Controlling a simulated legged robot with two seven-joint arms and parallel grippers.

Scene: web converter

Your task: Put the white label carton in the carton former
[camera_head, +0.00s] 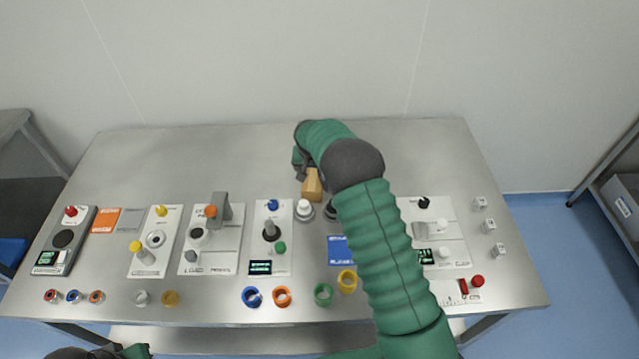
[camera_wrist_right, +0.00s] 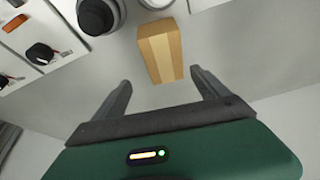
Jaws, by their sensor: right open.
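A tan carton (camera_head: 311,187) stands near the table's back middle, just in front of my right gripper (camera_head: 301,172). In the right wrist view the carton (camera_wrist_right: 162,50) is just beyond the fingertips of the open right gripper (camera_wrist_right: 161,80), roughly centred between the finger lines and apart from both. No white label shows on its visible faces. I cannot tell which station is the carton former. Only a piece of my left arm shows at the bottom left edge; its gripper is out of frame.
Three small white blocks (camera_head: 489,226) stand at the table's right end. Round white-topped units (camera_head: 304,208) stand close by the tan carton. Stations with knobs and coloured rings (camera_head: 282,296) line the front. My right arm hides part of the table's right half. The back left is clear.

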